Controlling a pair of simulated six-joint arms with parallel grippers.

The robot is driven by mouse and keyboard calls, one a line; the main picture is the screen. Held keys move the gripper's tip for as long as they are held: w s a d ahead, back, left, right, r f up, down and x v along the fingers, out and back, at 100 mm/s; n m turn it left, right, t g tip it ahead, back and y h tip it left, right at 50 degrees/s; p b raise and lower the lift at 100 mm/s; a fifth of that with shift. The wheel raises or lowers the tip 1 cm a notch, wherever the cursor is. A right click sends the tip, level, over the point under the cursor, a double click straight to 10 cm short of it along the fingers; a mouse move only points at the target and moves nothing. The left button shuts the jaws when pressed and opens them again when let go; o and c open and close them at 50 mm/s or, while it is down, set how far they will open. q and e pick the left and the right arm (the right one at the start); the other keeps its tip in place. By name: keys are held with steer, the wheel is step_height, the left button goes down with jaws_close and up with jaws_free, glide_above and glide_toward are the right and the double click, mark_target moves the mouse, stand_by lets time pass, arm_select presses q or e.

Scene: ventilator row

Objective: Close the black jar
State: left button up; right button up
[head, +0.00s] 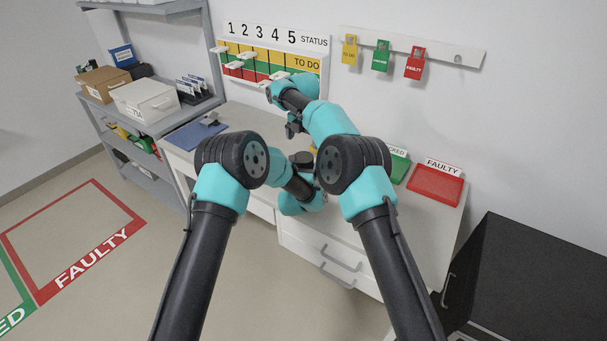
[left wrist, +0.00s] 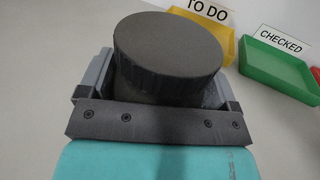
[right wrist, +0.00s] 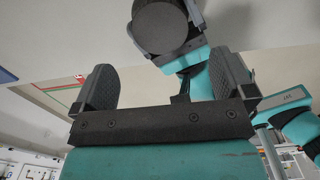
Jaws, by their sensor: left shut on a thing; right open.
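The black jar (left wrist: 165,85) is held between the fingers of my left gripper (left wrist: 158,88). Its wide round dark top (left wrist: 168,42) faces the left wrist camera; I cannot tell whether this lid is fully seated. In the head view the dark top (head: 301,158) shows between my arms, with most of the jar hidden. My right gripper (right wrist: 168,85) is open and empty. In the right wrist view the jar's dark round end (right wrist: 160,28) lies beyond the open fingers, apart from them. In the head view my right gripper (head: 291,128) is above and behind the jar.
A green CHECKED tray (head: 398,166) and a red FAULTY tray (head: 436,185) stand at the right of the bench. A yellow TO DO tray (left wrist: 215,38) is behind the jar. A blue mat (head: 193,137) lies at the bench's left. The status board (head: 270,60) hangs behind.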

mark_target(303, 157)
steer(key=shift+f, duration=3.9)
steer(key=c, duration=0.9)
steer(key=o, duration=0.9)
steer(key=shift+r, duration=2.3)
step_height(303, 157, up, 8)
steer(key=shift+f, duration=0.25)
